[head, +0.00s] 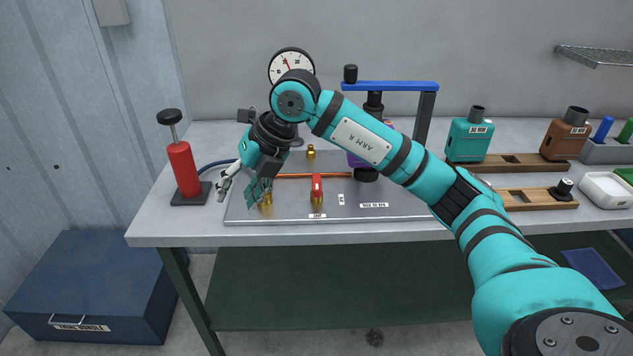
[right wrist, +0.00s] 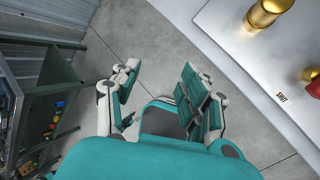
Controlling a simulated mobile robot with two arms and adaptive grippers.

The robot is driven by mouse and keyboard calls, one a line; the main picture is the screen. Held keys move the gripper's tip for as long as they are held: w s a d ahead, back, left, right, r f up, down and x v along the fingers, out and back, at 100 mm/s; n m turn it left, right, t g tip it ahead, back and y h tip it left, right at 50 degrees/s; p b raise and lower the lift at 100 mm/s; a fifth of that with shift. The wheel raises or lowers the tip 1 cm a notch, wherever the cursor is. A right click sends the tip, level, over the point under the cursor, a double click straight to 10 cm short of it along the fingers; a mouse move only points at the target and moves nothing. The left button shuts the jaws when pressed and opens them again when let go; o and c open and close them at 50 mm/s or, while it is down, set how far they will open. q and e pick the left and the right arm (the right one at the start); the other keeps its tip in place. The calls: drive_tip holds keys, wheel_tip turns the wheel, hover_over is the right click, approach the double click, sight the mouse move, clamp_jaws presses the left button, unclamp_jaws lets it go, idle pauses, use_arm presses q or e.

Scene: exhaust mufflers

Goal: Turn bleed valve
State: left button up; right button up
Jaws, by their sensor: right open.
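A red-handled valve (head: 317,186) on a brass base stands on the grey metal plate (head: 400,209), with a small label in front of it. Its red handle points away from the front edge. A brass fitting (head: 267,199) stands left of it, partly behind my fingers. My right gripper (head: 243,190) is open and empty, above the plate's left edge, left of the red valve. In the right wrist view the fingers (right wrist: 160,80) are spread over bare floor. That view also shows a brass fitting (right wrist: 264,14) and a "SHUT" label at upper right. My left gripper is not in view.
A red hand pump (head: 184,168) with a black knob stands at the bench's left. A dial gauge (head: 290,64) is partly behind my arm. A blue-barred frame (head: 390,86) stands behind my arm. Teal (head: 469,140) and brown blocks stand at right.

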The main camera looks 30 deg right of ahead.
drive_tip(key=d+r+m+h, duration=0.2)
drive_tip(key=d+r+h, duration=0.15)
drive_tip(key=d, duration=0.45)
drive_tip(key=d+r+m+h, duration=0.2)
drive_tip(key=d+r+h, duration=0.15)
drive_tip(key=d, duration=0.45)
approach(317, 182)
drive_tip(key=shift+m, duration=0.3)
drive_tip(key=x, duration=0.9)
drive_tip(key=shift+w+d+f+p, duration=0.1)
drive_tip(key=shift+w+f+p, duration=0.1)
drive_tip(key=shift+f+p, duration=0.15)
clamp_jaws()
